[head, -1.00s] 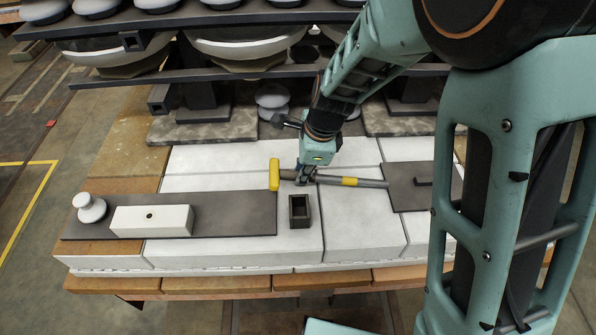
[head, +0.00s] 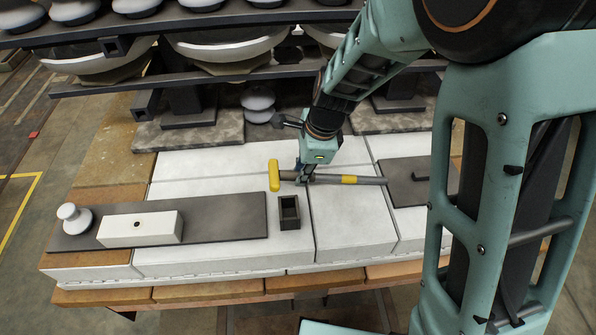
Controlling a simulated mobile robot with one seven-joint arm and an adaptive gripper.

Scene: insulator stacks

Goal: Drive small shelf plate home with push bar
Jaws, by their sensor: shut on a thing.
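The push bar (head: 335,179) is a grey rod with a yellow block (head: 274,175) at its left end and a yellow band near its right end. My gripper (head: 303,180) is shut on it near the yellow block and holds it roughly level, left to right. The bar's right end overlaps the left edge of a small dark plate (head: 400,190) in the picture; I cannot tell whether they touch. That plate lies on the white blocks at right, with a dark raised piece on it. My arm hides its right part. The fingertips are small and partly hidden.
A long dark plate (head: 225,217) at left carries a white block (head: 140,229) and a small white insulator (head: 74,218). A small open dark box (head: 289,212) stands just in front of my gripper. Dark shelves with large insulators (head: 225,50) stand behind.

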